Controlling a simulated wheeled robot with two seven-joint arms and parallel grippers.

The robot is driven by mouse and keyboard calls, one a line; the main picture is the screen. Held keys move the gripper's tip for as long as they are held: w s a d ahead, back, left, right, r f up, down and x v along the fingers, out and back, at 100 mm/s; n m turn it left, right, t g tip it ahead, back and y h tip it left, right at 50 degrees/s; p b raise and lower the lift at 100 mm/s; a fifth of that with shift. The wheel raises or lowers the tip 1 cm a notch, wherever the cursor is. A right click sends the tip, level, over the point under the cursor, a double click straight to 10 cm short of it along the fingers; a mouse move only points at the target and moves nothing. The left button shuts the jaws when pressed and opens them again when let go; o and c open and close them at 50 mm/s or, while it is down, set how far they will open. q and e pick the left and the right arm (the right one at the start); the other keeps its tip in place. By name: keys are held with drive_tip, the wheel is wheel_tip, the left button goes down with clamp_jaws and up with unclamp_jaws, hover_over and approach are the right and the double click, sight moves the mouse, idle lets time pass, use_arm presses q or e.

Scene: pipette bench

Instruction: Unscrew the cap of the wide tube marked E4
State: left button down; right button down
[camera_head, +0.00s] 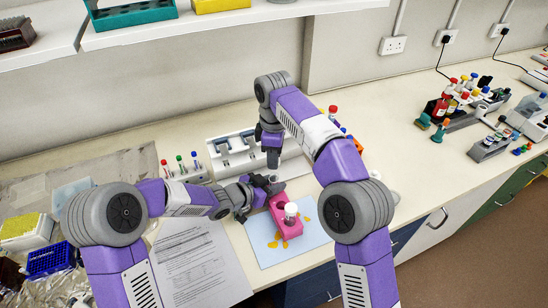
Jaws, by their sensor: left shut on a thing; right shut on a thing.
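My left gripper (272,187) reaches in from the left, low over the bench beside the pink rack, and is shut on what seems to be the wide tube, mostly hidden by its fingers. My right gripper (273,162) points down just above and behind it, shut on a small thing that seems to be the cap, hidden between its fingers. Whether cap and tube touch cannot be told. The pink rack (279,222) stands on a pale blue mat (300,250) and holds a clear tube with a white top (291,208). No E4 marking is readable.
A white rack-like device (228,160) stands behind the grippers. A small rack with coloured-cap tubes (183,168) is to its left. Printed paper (195,262) lies front left. Orange pieces (306,221) lie on the mat. Racks and bottles (440,107) stand far right.

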use_arm(q)
drive_tip(key=c, duration=0.7)
unclamp_jaws()
